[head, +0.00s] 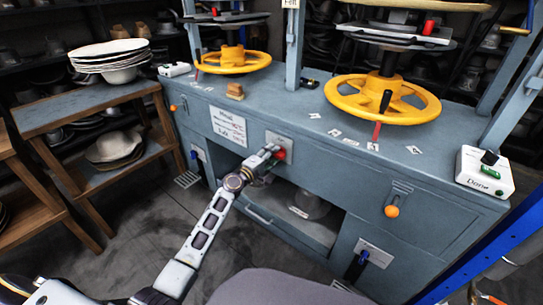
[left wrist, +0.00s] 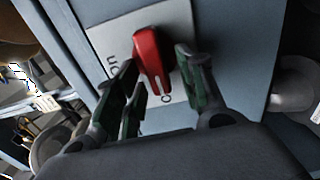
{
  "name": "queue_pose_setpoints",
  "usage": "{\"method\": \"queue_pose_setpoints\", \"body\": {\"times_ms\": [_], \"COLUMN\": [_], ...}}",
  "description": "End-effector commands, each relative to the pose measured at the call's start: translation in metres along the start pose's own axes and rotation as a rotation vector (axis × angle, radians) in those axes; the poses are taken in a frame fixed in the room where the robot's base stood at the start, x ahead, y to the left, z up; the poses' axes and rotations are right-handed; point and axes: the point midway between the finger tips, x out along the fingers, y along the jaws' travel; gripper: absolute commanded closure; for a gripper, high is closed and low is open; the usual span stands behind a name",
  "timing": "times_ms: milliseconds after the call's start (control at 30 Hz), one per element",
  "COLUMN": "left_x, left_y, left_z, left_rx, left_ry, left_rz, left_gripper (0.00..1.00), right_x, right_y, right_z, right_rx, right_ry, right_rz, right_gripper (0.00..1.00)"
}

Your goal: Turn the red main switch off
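The red main switch (head: 281,154) is on a light plate on the front of the blue-grey press bench, in the middle of the head view. In the left wrist view the red switch handle (left wrist: 152,58) stands on a pale labelled plate (left wrist: 103,40), partly covered lettering beside it. My left gripper (head: 273,150) is at the switch; in the left wrist view its fingers (left wrist: 160,78) are apart, on either side of the red handle's lower part. A gap shows between the right finger and the handle; contact on the left cannot be told. My right gripper is not in view.
Two yellow handwheels (head: 382,98) sit on the bench top. A white Done box (head: 485,172) is at the right. A wooden shelf (head: 85,105) with stacked hats stands at the left.

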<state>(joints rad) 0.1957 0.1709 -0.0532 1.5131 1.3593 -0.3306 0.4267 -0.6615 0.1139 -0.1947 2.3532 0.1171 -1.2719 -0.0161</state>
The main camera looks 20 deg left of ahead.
Motion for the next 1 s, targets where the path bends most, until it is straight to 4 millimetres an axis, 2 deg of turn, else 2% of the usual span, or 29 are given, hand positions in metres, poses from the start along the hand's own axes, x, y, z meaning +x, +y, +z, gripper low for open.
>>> {"method": "queue_pose_setpoints", "body": {"times_ms": [367, 1000], "left_x": [-0.009, -0.066], "left_y": [0.0, -0.001], "left_z": [0.0, 0.0], "left_rx": [0.001, 0.001], "left_ry": [0.0, 0.0], "left_rz": [0.0, -0.002], "left_gripper": [0.61, 0.61], "right_x": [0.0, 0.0], "right_y": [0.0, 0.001], "right_z": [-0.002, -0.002], "right_rx": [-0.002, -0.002], "right_ry": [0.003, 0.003], "right_rz": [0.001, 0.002], "right_gripper": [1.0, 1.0]}}
